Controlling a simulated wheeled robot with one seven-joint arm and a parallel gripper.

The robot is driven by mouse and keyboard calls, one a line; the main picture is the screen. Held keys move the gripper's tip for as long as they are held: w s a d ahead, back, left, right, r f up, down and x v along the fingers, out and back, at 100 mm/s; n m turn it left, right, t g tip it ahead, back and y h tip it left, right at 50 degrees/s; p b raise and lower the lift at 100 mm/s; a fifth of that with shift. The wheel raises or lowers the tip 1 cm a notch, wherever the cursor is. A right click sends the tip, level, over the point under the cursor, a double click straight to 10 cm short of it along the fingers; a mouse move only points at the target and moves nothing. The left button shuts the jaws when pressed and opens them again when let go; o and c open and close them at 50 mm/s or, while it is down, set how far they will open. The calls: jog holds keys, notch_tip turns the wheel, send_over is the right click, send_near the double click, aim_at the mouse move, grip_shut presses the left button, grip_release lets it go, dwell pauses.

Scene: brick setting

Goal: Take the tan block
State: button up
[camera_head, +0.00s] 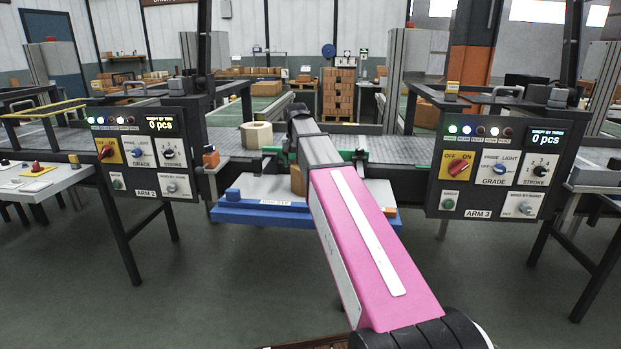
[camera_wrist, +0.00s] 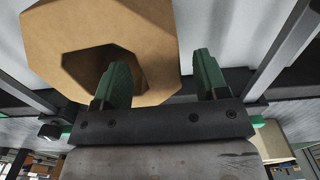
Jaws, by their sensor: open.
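The tan block (camera_wrist: 150,35) is a thick octagonal piece with a hole through its middle, large in the wrist view on a pale surface. In the head view, part of the tan block (camera_head: 298,181) shows on the tray, partly hidden behind my arm. My gripper (camera_wrist: 162,62) is open, with two green fingers. In the wrist view the left finger overlaps the hole and the right finger is just outside the block's right edge. The block's right wall lies between them in the picture. I cannot tell whether the fingers touch it or how deep they are.
A cream round block (camera_head: 257,135) stands on the conveyor behind the tray. The pale tray (camera_head: 262,188) has a blue front edge (camera_head: 262,217). Control panels (camera_head: 145,155) and (camera_head: 505,160) flank it left and right. Green floor lies open in front.

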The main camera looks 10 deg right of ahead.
jog(key=shift+s+a+f, duration=0.1)
jog(key=shift+f, duration=0.85)
jog(key=shift+s+a+f, duration=0.1)
jog(key=shift+f, duration=0.8)
grip_shut()
jog(key=shift+r, duration=0.15)
